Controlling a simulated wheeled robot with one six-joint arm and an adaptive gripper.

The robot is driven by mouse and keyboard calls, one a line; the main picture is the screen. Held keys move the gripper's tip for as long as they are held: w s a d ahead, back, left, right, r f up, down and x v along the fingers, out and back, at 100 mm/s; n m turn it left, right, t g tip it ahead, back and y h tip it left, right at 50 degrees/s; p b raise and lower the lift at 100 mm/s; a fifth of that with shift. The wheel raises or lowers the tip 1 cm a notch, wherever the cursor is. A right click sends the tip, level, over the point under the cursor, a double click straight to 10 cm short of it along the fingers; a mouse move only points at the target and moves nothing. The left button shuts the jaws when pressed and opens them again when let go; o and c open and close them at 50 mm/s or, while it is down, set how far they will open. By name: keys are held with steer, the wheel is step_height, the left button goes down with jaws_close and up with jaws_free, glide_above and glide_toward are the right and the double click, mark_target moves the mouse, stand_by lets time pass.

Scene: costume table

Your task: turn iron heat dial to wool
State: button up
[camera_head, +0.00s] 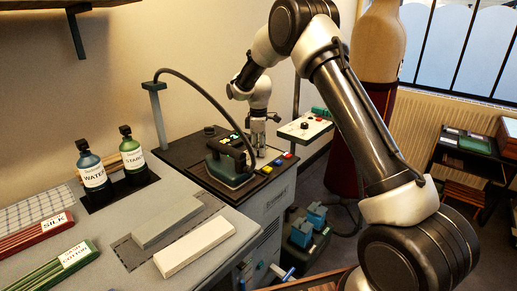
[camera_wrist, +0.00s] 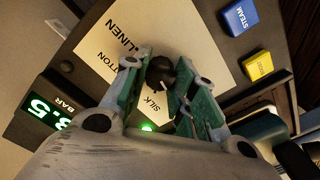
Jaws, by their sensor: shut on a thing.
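The heat dial (camera_wrist: 160,72) is a round black knob with a pale pointer mark on a cream label plate (camera_wrist: 118,35). My gripper (camera_wrist: 164,80) is shut on the dial, one green-padded finger on each side. LINEN and SILK are readable on the plate, and COTTON is partly covered by a finger. No WOOL label can be read.
A blue STEAM button (camera_wrist: 239,17), a yellow button (camera_wrist: 258,65) and a pressure display (camera_wrist: 40,113) reading 3.5 BAR surround the dial. A green light (camera_wrist: 147,128) glows nearby. WATER (camera_head: 92,172) and STARCH (camera_head: 131,153) bottles stand at left.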

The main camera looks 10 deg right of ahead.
steer(key=shift+m, duration=0.4)
steer(key=m, duration=0.2)
steer(key=shift+m, duration=0.4)
steer(key=m, duration=0.4)
steer(key=shift+m, duration=0.3)
steer(key=m, duration=0.3)
steer(key=shift+w+m, duration=0.1)
steer(key=shift+m, duration=2.1)
steer(key=o, duration=1)
steer(key=shift+o, duration=0.2)
